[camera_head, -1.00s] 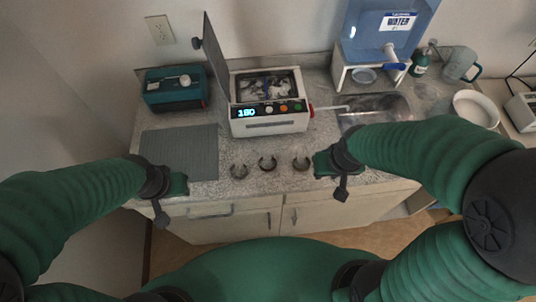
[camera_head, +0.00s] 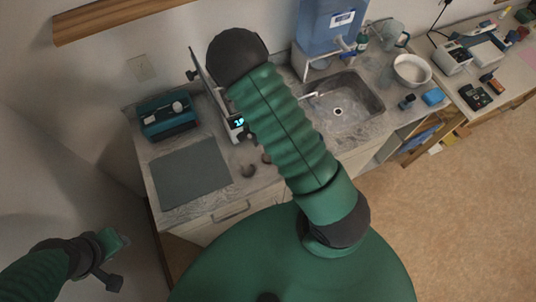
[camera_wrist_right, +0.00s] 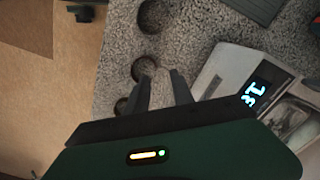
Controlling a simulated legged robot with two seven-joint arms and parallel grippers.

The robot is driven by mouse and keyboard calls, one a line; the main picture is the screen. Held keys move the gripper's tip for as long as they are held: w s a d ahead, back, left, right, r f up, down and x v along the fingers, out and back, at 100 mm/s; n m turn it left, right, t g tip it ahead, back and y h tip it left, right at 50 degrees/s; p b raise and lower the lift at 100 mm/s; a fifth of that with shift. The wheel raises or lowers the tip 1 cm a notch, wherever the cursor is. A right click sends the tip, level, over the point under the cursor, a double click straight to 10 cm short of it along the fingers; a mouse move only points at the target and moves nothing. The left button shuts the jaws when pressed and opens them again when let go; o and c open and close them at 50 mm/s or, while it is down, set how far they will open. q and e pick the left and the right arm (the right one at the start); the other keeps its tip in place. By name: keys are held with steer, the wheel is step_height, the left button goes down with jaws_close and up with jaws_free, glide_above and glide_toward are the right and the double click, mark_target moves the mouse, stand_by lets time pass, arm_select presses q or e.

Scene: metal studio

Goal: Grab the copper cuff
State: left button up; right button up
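Three small open ring cuffs lie in a row on the speckled counter: a top cuff (camera_wrist_right: 153,17), a middle cuff (camera_wrist_right: 144,68) and a lower cuff (camera_wrist_right: 122,105) in the right wrist view. All look dark there; I cannot tell which is copper. My right gripper (camera_wrist_right: 160,80) is open and empty, its fingers over the counter. The middle cuff is just past the left finger's tip; that finger partly covers the lower cuff. In the head view my right arm hides the right gripper and part of the row; one cuff (camera_head: 248,171) shows clearly. My left gripper (camera_head: 112,258) hangs left of the counter.
A white device with a lit display (camera_wrist_right: 257,90) stands right of the right gripper's fingers. A grey mat (camera_head: 190,172) and a teal box (camera_head: 167,117) are on the counter's left. The sink (camera_head: 340,108) is to the right. The counter's front edge is close to the cuffs.

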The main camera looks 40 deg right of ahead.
mark_target(264, 153)
steer(key=f, duration=0.3)
steer(key=f+p, duration=0.1)
steer(key=f, duration=0.1)
steer(key=shift+s+d, duration=0.2)
steer(key=shift+s, duration=0.2)
steer(key=shift+a+f, duration=0.1)
steer(key=shift+f, duration=0.15)
steer(key=shift+w+a, duration=0.1)
steer(key=shift+a, duration=0.05)
jaws_close()
